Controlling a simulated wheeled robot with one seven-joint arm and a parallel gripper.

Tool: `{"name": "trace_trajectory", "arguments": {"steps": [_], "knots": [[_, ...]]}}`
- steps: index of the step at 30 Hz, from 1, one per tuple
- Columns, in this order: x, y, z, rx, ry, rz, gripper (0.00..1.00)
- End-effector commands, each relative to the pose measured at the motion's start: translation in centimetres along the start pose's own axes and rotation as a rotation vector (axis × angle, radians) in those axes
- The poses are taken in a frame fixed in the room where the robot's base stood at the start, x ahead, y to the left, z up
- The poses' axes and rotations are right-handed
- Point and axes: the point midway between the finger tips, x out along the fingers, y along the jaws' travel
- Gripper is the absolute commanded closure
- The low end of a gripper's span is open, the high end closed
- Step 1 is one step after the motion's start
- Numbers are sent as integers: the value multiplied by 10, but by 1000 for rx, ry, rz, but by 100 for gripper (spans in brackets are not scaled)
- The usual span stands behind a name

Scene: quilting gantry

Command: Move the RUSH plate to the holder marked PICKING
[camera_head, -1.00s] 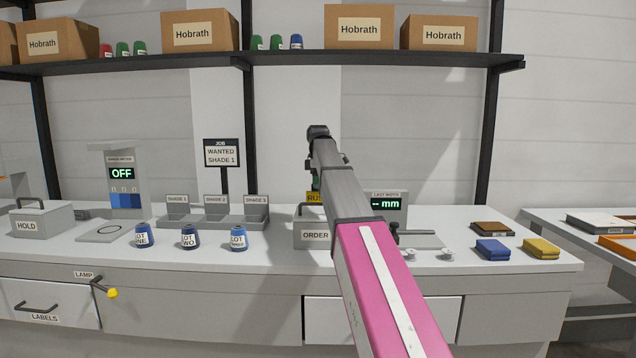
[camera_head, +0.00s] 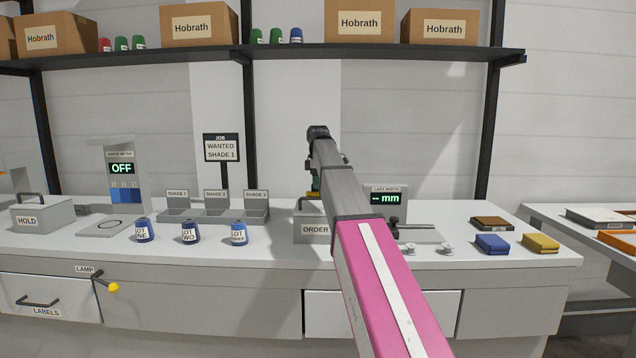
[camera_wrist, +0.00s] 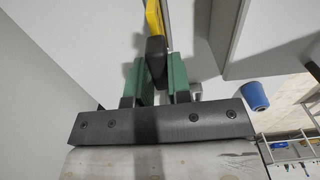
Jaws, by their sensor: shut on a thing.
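The yellow RUSH plate (camera_wrist: 153,18) shows at the top of the wrist view, above a dark grip piece. My gripper (camera_wrist: 156,66) is shut on that dark piece between its two green pads. In the head view, a thin yellow strip of the plate (camera_head: 313,194) shows at the top of the grey box marked ORDER (camera_head: 308,228). My arm hides most of the plate and gripper there, and the plate's lettering is not readable. I cannot tell whether the plate touches the box. No holder marked PICKING is readable in either view.
A width gauge (camera_head: 388,200) stands right of my arm, with blue (camera_head: 492,244) and yellow (camera_head: 541,243) blocks farther right. A shelf (camera_head: 290,56) runs overhead.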

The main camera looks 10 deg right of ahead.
Motion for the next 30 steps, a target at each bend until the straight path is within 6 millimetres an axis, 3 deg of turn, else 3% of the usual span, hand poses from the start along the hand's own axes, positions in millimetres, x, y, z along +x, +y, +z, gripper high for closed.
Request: {"name": "trace_trajectory", "arguments": {"steps": [20, 21, 23, 30], "knots": [[14, 0, 0, 0, 0, 0, 100], [14, 0, 0, 0, 0, 0, 72], [14, 0, 0, 0, 0, 0, 52], [14, 0, 0, 0, 0, 0, 52]]}}
